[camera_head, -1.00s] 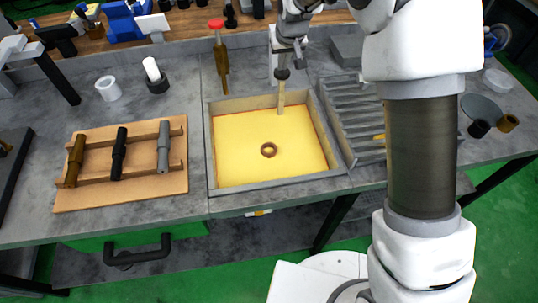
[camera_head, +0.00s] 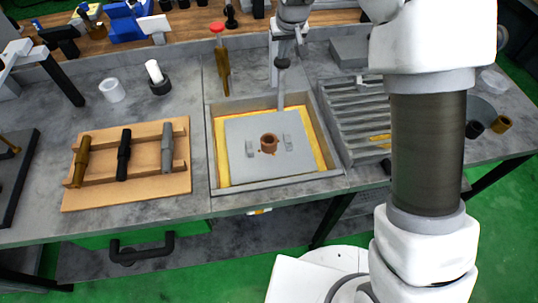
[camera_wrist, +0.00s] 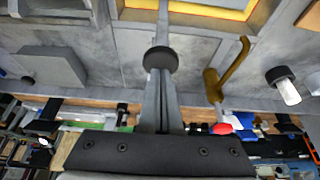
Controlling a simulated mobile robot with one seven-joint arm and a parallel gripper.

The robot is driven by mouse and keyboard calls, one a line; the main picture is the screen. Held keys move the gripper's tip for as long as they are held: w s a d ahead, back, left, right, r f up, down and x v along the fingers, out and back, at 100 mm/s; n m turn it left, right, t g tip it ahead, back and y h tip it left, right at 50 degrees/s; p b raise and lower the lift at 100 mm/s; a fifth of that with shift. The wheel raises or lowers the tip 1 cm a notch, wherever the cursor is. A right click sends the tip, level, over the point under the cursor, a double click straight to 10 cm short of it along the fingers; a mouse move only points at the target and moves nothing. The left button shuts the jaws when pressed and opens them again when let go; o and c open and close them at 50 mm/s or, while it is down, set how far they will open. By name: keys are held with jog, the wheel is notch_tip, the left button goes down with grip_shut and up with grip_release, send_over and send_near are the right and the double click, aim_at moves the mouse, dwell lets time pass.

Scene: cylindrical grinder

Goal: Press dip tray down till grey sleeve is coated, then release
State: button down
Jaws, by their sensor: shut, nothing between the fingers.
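The dip tray (camera_head: 240,165) is a flat grey plate. It sits above the yellow liquid (camera_head: 318,150) in the square tank (camera_head: 212,205). A sleeve (camera_head: 269,143) stands upright on its middle and looks brown all round, with small brown marks on the plate beside it. A grey bar (camera_head: 281,95) runs from the tray's back edge to a round black knob (camera_wrist: 161,60). My gripper (camera_wrist: 160,74) is shut and empty, its fingertips at the knob. I cannot tell whether they touch it. In the head view my gripper (camera_head: 284,58) is behind the tank.
A wooden rack (camera_head: 125,195) with brown, black and grey shafts lies left of the tank. A ribbed grey drain rack (camera_head: 355,110) is on its right. A red-topped brown valve (camera_head: 221,65) stands behind the tank.

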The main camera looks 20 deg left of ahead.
notch_tip(320, 180, up, 12)
jog(key=p, duration=0.7)
dwell(1.3)
dwell(0.3)
jog(key=s+d+r+m+b, duration=0.1)
jog(key=s+d+r, duration=0.4)
jog(key=s+d, duration=0.3)
jog(key=s+d+r+m, duration=0.2)
jog(key=s+d+r, duration=0.4)
jog(key=d, duration=0.4)
jog(key=s+d+f, duration=0.1)
jog(key=s+d, duration=0.2)
jog(key=s, duration=0.3)
jog(key=s+d+f+m+t+h+b, duration=0.1)
jog(key=s+d, duration=0.2)
jog(key=s, duration=0.3)
jog(key=s+d+f+m+h, duration=0.1)
jog(key=s+d, duration=0.2)
jog(key=s, duration=0.3)
jog(key=shift+s+d+f, duration=0.3)
